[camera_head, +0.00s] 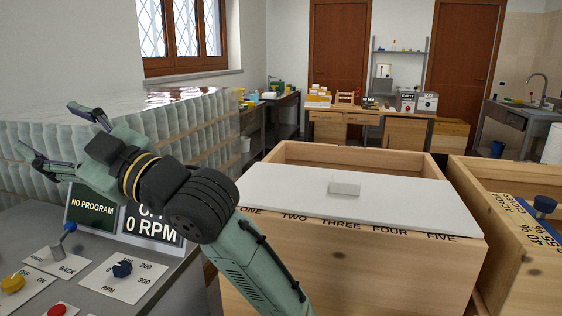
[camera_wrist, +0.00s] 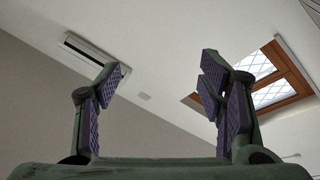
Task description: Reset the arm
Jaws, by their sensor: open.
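My gripper (camera_head: 62,142) is at the left of the head view, at the end of my bent green and black arm. Its fingers are spread wide with nothing between them. It hangs in the air above the grey control panel, in front of the glass-like block wall. In the wrist view my gripper (camera_wrist: 160,85) is open and empty, and faces the ceiling, with an air conditioner and a window behind. My forearm and wrist hide part of the display.
The control panel (camera_head: 85,262) carries a display (camera_head: 92,211), a lever and several knobs. A wooden tank (camera_head: 350,265) with a white lid (camera_head: 345,200) stands in the middle. Another wooden box (camera_head: 520,265) with a blue knob is at the right. Tables and doors are behind.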

